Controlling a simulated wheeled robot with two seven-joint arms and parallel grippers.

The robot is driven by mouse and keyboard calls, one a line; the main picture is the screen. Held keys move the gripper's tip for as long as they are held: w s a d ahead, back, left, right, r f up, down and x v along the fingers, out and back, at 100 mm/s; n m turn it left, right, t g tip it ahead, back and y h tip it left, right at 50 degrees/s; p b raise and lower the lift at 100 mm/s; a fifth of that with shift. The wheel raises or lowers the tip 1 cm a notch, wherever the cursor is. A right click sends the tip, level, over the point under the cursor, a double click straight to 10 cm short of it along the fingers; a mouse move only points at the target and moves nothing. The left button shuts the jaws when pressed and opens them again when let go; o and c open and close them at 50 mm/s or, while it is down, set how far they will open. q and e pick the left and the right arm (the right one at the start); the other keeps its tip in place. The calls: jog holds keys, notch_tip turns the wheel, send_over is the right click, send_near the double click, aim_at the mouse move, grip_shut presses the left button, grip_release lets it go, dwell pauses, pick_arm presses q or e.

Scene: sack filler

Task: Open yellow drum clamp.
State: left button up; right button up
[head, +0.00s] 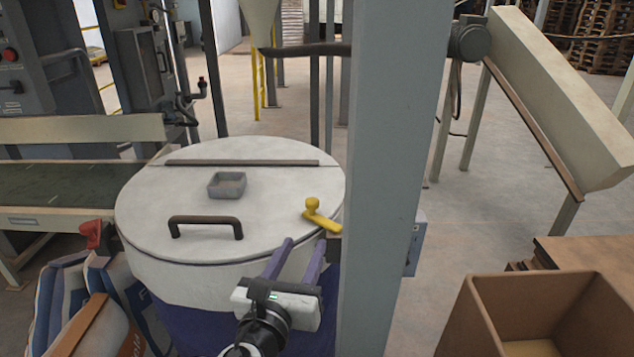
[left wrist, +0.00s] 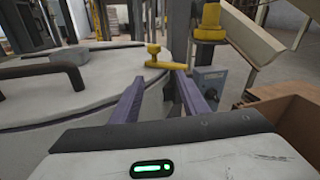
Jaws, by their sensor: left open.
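The yellow drum clamp (head: 321,217) sits on the right rim of the white round drum lid (head: 270,205), with a knob standing up at its inner end. It also shows in the left wrist view (left wrist: 160,62), just beyond the fingertips. My left gripper (head: 306,242) is open with purple fingers pointing at the clamp from the near side. Its fingertips are close to the clamp, with nothing between them; I cannot tell whether they touch it. My right gripper is not in view.
A dark handle (head: 205,222) and a small grey tray (head: 227,184) are on the lid. A grey post (head: 388,180) stands just right of the clamp. A cardboard box (head: 540,318) is at lower right, and sacks (head: 75,290) are at lower left.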

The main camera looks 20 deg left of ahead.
aim_at(311, 206)
pick_arm(q)
jog(key=shift+m+t, duration=0.4)
jog(key=shift+m, duration=0.2)
jog(key=w+r, duration=0.1)
jog(key=w, duration=0.3)
jog(key=w+a+r, duration=0.1)
jog(key=w, duration=0.2)
jog(key=w+r, duration=0.1)
jog(key=w, duration=0.3)
jog(key=shift+w+a, duration=0.25)
jog(key=shift+w, duration=0.05)
grip_shut()
